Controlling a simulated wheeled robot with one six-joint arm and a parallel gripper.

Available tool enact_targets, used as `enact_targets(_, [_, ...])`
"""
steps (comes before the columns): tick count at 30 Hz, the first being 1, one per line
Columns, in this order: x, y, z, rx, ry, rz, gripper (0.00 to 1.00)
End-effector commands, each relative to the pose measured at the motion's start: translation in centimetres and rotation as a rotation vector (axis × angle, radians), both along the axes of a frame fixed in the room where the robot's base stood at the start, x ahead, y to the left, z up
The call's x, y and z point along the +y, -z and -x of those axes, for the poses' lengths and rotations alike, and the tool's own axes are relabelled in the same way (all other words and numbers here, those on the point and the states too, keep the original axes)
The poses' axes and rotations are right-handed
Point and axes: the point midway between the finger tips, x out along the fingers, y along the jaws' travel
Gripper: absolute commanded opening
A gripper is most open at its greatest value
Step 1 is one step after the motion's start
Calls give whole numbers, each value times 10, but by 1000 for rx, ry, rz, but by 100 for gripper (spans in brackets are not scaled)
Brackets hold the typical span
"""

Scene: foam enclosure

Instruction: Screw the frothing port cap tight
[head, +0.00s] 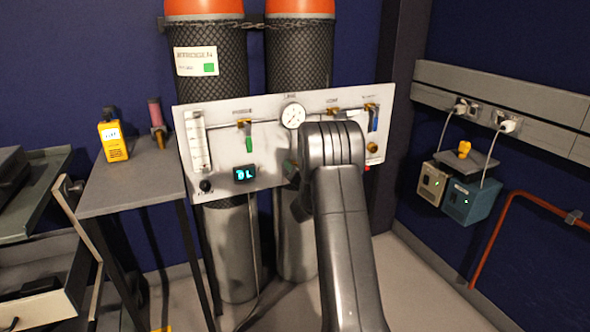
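A pale control panel (265,170) stands in front of two dark mesh-wrapped cylinders. A small round brass fitting (373,148) sits at the panel's right end, below a blue-handled valve (373,121). It may be the frothing port cap, but it is too small to tell whether it is seated or loose. A small red spot (367,168) shows just below it. My grey arm rises in front of the panel and covers its lower middle right.
A grey side table (130,188) at left holds a yellow handheld meter (113,137) and a reddish cylinder fitting. A gauge (292,115) and green-handled valve (248,138) are on the panel. Two plugged-in boxes hang right, near a red pipe (492,235). Floor is clear at lower right.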

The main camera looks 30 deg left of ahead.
Motion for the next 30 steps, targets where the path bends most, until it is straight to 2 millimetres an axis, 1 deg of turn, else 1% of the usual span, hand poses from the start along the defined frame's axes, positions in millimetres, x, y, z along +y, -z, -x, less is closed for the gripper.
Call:
enact_targets(10, [-1, 0, 1, 0, 0, 2, 49])
enact_targets(14, [-8, 0, 6, 1, 1, 3, 49])
enact_targets(17, [-19, 0, 15, 3, 1, 3, 49])
enact_targets(27, [-72, -1, 61, 2, 2, 2, 49])
enact_targets(30, [-85, -1, 72, 2, 2, 2, 49])
